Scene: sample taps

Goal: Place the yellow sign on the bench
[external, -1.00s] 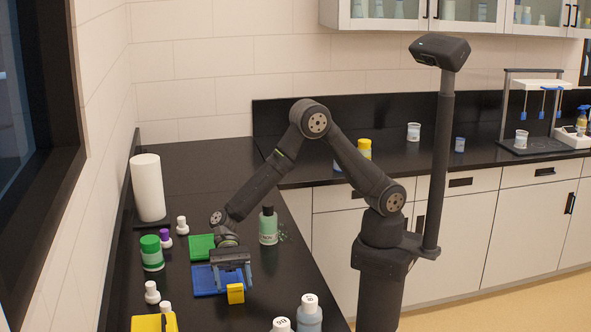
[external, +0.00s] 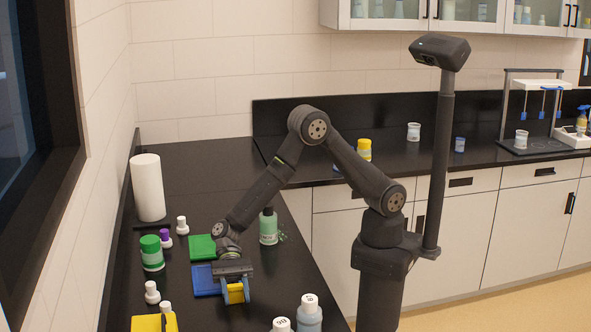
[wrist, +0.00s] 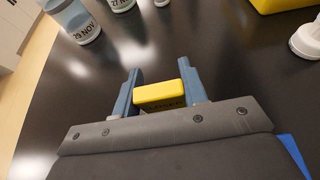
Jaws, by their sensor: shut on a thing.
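The yellow sign (external: 235,293) is a small block on the black bench (external: 285,312), just in front of a blue mat (external: 204,282). My gripper (external: 236,292) is down around the sign, with one finger on each side. In the wrist view the sign (wrist: 160,95) lies between the two blue-grey fingers of my gripper (wrist: 159,92), and they are shut on it. The sign's underside is hidden, so I cannot tell whether it touches the bench.
A green mat (external: 202,247), a green bottle (external: 268,227) and a green-capped jar (external: 152,254) stand behind. Labelled bottles (external: 309,316) and a yellow item (external: 146,323) are along the front. Bare bench lies right of my gripper.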

